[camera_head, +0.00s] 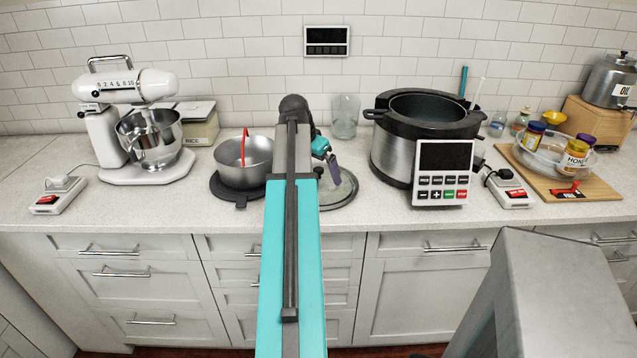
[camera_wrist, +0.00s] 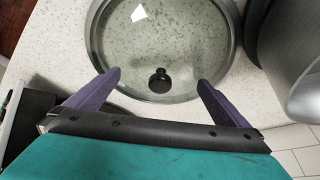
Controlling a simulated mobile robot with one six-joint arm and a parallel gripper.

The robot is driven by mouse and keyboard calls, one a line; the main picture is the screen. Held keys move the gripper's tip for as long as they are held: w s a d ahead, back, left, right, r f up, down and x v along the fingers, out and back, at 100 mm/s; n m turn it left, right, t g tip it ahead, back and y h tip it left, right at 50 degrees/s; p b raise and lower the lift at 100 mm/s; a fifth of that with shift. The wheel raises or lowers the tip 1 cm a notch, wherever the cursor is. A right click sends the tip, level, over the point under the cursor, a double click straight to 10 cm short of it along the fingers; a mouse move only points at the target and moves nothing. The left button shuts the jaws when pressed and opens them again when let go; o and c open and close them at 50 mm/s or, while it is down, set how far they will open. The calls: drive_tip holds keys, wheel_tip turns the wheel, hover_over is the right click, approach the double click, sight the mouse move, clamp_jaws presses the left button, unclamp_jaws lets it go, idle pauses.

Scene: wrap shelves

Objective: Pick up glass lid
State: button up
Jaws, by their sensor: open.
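The glass lid (camera_wrist: 165,40) lies on the countertop, a clear disc with a metal rim and a black knob (camera_wrist: 159,80). In the wrist view it fills the top middle, and the knob is between and beyond my fingertips. In the head view the lid (camera_head: 343,193) shows right of my arm, partly hidden by it. My gripper (camera_wrist: 158,76) is open and empty, its two purple fingers spread at the near edge of the lid. In the head view my gripper (camera_head: 333,168) appears over the lid. I cannot tell if the fingers touch it.
A metal bowl (camera_head: 244,162) stands left of my arm. A large rice cooker (camera_head: 400,150) stands close on the right, and a glass jar (camera_head: 345,117) behind. A stand mixer (camera_head: 130,120) is far left. A wooden board (camera_head: 600,188) with a glass bowl is at right.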

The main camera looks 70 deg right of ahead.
idle(0.5)
drive_tip(key=shift+a+f, duration=0.15)
drive_tip(key=shift+f, duration=0.05)
clamp_jaws()
idle(0.3)
